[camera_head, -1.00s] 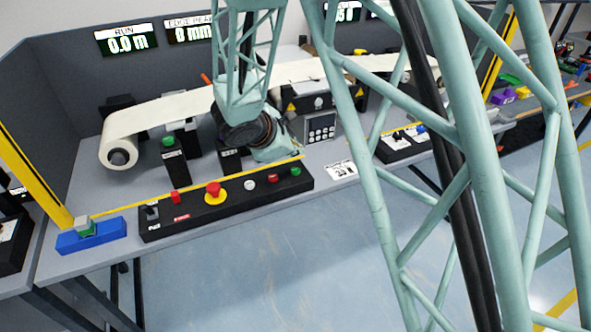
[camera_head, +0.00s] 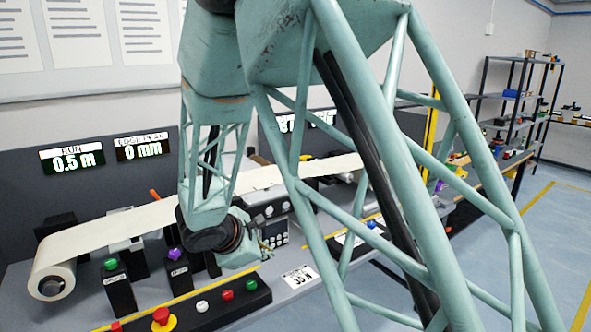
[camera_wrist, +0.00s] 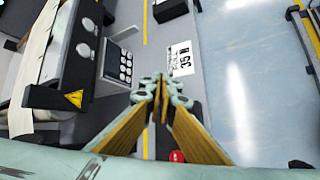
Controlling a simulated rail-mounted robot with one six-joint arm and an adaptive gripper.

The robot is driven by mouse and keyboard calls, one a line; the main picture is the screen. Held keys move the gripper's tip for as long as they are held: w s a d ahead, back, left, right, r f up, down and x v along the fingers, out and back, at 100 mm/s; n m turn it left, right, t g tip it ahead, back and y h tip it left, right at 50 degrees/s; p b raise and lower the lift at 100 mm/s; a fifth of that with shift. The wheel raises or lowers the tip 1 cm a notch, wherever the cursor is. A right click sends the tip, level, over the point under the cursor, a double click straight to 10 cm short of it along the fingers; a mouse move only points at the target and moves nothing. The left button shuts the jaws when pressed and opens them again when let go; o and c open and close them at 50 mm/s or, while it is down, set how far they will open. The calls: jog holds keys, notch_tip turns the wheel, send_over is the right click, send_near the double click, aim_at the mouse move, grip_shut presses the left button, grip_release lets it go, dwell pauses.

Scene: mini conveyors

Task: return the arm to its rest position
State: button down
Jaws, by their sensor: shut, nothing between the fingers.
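My gripper (camera_wrist: 160,90) is shut and empty in the wrist view, its fingertips together above the bench edge near the white "35 N" card (camera_wrist: 181,60). In the head view my arm's wrist hangs over the bench, in front of the paper web, and the fingers are mostly hidden behind it. The same card shows in the head view (camera_head: 300,276), to the right of my wrist.
A paper roll (camera_head: 52,284) feeds a web across the bench. A control box (camera_head: 215,307) with red, white and green buttons lines the front edge. Posts with a green button (camera_head: 110,264) and a purple knob (camera_head: 174,254) stand close left of my wrist. Open floor lies right.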

jog(key=s+d+r+m+g, duration=0.1)
jog(key=s+d+r+m, duration=0.4)
jog(key=d, duration=0.4)
jog(key=s+d+r+m+g+h, duration=0.1)
jog(key=s+d+r+m, duration=0.2)
jog(key=d+r, duration=0.45)
jog(key=s+d+r+m+g, duration=0.2)
jog(key=s+d+r+m, duration=0.25)
jog(key=d, duration=0.65)
jog(key=s+d+r+m+y, duration=0.1)
jog(key=s+d+r+m, duration=0.15)
jog(key=s, duration=0.65)
jog(key=s+d+r+m+y, duration=0.1)
jog(key=s+d+r+m, duration=0.15)
jog(key=s, duration=0.55)
jog(key=s+a+m+y, duration=0.2)
jog(key=s+m, duration=0.1)
jog(key=s, duration=1.5)
jog(key=shift+a+r+y, duration=0.15)
jog(key=shift+r+y, duration=0.15)
jog(key=shift+r, duration=0.05)
jog(key=shift+m, duration=0.25)
jog(key=shift+f+b, duration=0.95)
jog(key=shift+f, duration=0.1)
